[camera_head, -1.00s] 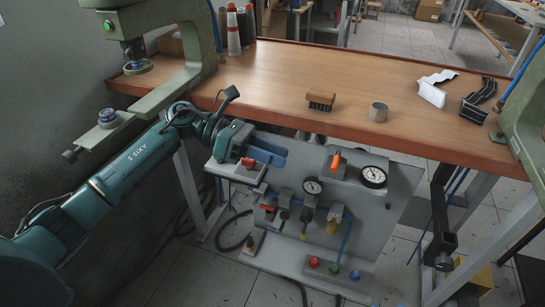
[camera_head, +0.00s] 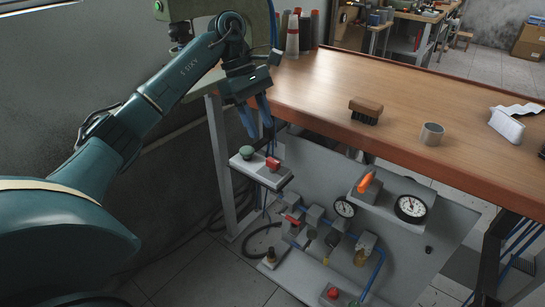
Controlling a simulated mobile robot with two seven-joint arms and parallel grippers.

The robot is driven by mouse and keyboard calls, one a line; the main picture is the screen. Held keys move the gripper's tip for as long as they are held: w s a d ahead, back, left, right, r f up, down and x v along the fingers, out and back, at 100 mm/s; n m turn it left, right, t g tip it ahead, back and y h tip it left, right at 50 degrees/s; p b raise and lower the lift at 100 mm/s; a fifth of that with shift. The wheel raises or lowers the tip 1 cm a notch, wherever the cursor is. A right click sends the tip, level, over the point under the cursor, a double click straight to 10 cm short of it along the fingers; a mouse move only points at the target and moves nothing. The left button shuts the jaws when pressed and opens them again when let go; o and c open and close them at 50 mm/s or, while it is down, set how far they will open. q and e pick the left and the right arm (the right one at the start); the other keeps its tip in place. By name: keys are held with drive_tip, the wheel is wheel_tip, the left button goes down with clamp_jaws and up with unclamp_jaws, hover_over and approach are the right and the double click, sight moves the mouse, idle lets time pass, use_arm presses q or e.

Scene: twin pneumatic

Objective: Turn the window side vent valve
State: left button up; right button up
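My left gripper (camera_head: 260,131) points down in front of the table's left end, its two blue fingers apart with nothing between them. Its tips are just above a small white box with a green knob (camera_head: 248,152) and a red part (camera_head: 272,163) on top. To the right and lower, the grey pneumatic panel (camera_head: 440,215) carries an orange lever (camera_head: 366,181) on a block and a smaller red handle (camera_head: 292,219) on the blue-tubed row. I cannot tell which of these is the window side vent valve. My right gripper is out of view.
Two round gauges (camera_head: 411,208) sit on the panel. The wooden tabletop (camera_head: 320,85) overhangs it, with a brush (camera_head: 366,110) and a metal cup (camera_head: 432,134) on top. A grey table leg (camera_head: 221,165) stands left of the white box. A red button (camera_head: 333,293) is low down.

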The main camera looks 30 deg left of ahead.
sight(273, 160)
use_arm(q)
drive_tip(key=x, duration=0.8)
drive_tip(key=shift+d+f+b, duration=0.2)
drive_tip(key=shift+f+b, duration=0.05)
drive_tip(key=shift+b, duration=0.05)
clamp_jaws()
